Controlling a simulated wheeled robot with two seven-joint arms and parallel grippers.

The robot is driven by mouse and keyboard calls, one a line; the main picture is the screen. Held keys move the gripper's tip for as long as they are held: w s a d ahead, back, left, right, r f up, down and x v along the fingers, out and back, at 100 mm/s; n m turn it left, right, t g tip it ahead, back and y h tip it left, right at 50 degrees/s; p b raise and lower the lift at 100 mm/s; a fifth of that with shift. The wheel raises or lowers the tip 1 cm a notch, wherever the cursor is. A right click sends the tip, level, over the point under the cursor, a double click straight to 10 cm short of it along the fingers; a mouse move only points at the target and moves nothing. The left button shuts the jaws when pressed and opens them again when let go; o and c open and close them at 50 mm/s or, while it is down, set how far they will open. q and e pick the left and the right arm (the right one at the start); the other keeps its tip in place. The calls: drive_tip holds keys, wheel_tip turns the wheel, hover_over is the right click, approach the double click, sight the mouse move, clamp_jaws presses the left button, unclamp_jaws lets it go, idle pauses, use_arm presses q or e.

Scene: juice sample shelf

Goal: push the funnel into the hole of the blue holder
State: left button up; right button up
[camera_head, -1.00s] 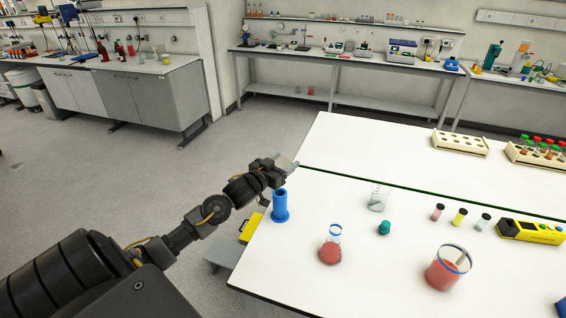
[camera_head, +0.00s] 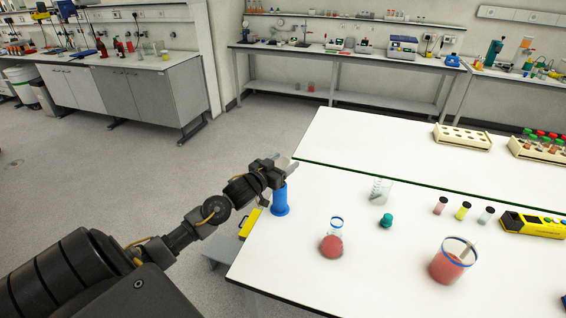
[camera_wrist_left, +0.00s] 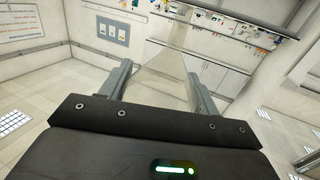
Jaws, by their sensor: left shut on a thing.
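The blue holder (camera_head: 281,201) stands upright near the left edge of the white table, its top close under the left gripper. My left gripper (camera_head: 286,166) is just above the holder and overlaps its top edge in the head view. In the left wrist view a clear, see-through funnel (camera_wrist_left: 166,66) is between the two fingers of my left gripper (camera_wrist_left: 162,88), which is shut on it. My right gripper is not in view.
A flask with red liquid (camera_head: 331,244), a large red beaker (camera_head: 450,264), an empty clear beaker (camera_head: 380,191), a green stopper (camera_head: 386,220) and small vials (camera_head: 463,211) stand to the right on the table (camera_head: 300,270). A yellow device (camera_head: 532,226) lies farther right.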

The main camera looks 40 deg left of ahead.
use_arm(q)
drive_tip(key=shift+p, duration=0.3)
drive_tip(key=shift+f+b, duration=0.9)
drive_tip(key=shift+f, duration=0.5)
idle(0.3)
drive_tip(key=shift+p, duration=0.3)
idle(0.4)
drive_tip(key=shift+f+b, duration=0.65)
drive_tip(key=shift+f, duration=0.35)
drive_tip(key=o, duration=1.1)
drive_tip(key=shift+s, duration=0.1)
